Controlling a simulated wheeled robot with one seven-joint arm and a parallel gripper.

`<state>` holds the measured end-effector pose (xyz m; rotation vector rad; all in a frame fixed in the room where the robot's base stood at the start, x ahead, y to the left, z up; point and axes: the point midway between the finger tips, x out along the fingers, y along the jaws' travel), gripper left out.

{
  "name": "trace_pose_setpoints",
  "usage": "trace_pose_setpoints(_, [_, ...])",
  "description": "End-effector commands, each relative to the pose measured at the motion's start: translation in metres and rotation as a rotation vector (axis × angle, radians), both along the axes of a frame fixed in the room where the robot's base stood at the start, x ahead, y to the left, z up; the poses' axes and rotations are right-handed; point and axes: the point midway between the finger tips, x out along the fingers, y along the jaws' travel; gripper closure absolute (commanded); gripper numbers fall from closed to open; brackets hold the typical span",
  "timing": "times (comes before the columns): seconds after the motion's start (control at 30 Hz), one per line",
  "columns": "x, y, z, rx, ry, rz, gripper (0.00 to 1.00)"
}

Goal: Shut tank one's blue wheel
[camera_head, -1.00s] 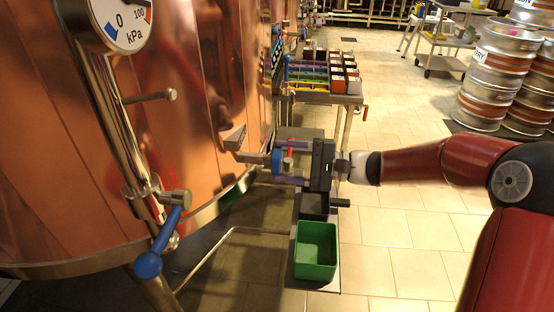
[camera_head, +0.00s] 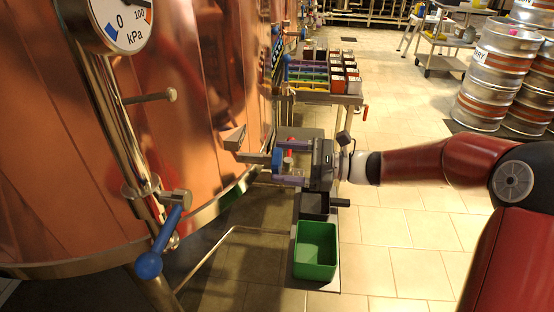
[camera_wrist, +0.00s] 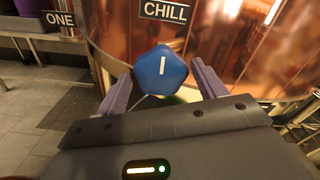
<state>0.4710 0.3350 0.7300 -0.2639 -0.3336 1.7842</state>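Tank one's blue wheel (camera_head: 277,160) is on a short stem at the lower side of the copper tank. In the wrist view the blue wheel (camera_wrist: 161,70) faces me, with an upright white mark near its middle. My gripper (camera_head: 291,163) is level with the wheel, its two purple fingers pointing at the tank. In the wrist view the gripper's fingers (camera_wrist: 162,80) lie on either side of the wheel, with narrow gaps; contact is not clear. A "ONE" sign (camera_wrist: 60,19) and a "CHILL" sign (camera_wrist: 165,11) show behind.
A blue-ended lever (camera_head: 149,264) and a kPa gauge (camera_head: 122,22) are on the tank nearer to me. A green bin (camera_head: 316,251) stands below my gripper. A table of coloured boxes (camera_head: 325,97) is behind. Kegs (camera_head: 497,75) stand right, with open tiled floor between.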

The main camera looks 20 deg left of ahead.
Motion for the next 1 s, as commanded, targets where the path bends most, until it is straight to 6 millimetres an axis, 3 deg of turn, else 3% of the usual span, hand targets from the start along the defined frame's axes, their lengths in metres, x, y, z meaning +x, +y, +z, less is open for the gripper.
trace_pose_setpoints(0.33, [0.001,-0.004,0.000,0.001,-0.003,-0.002,0.27])
trace_pose_setpoints(0.8, [0.014,-0.054,0.000,0.001,-0.004,-0.002,0.27])
trace_pose_setpoints(1.0, [0.014,-0.059,0.000,0.002,-0.004,-0.001,0.27])
